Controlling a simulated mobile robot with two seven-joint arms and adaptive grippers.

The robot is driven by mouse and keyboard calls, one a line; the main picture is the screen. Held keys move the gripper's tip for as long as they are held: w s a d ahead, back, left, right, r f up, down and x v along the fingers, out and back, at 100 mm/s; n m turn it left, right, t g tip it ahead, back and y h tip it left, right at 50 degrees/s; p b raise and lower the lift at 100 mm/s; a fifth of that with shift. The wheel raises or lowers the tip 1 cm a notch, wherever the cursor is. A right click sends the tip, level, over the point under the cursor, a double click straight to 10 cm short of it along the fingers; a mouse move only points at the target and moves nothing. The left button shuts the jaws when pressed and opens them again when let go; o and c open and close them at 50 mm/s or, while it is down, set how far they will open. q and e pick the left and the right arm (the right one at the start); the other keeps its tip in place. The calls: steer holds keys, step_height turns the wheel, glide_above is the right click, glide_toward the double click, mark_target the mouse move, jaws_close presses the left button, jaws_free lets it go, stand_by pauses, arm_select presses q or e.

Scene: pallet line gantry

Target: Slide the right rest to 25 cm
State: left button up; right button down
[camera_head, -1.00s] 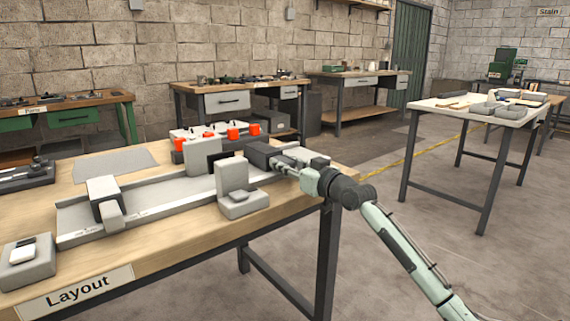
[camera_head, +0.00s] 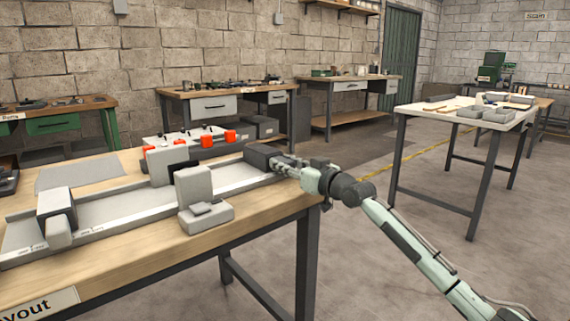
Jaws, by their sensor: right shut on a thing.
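A long grey rail (camera_head: 120,216) lies along the wooden bench, with small scale marks at its near left end. The right rest, a dark grey block (camera_head: 262,157), sits near the rail's right end. My right gripper (camera_head: 284,165) is shut on it from the right, with the fingers partly hidden against the block. Another grey-and-dark block (camera_head: 57,208), apparently the left rest, stands near the rail's left end. Any scale reading beside the right rest is too small to read. My left gripper is out of view.
A grey upright block on a base (camera_head: 194,188) stands at the rail's front edge. A "Layout" label (camera_head: 40,305) is on the bench front.

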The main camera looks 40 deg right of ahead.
steer(key=c, duration=1.2)
jaws_free()
steer(key=shift+o, duration=0.2)
steer(key=shift+s, duration=0.15)
steer(key=shift+s, duration=0.3)
steer(key=s, duration=1.1)
steer(key=shift+d, duration=0.4)
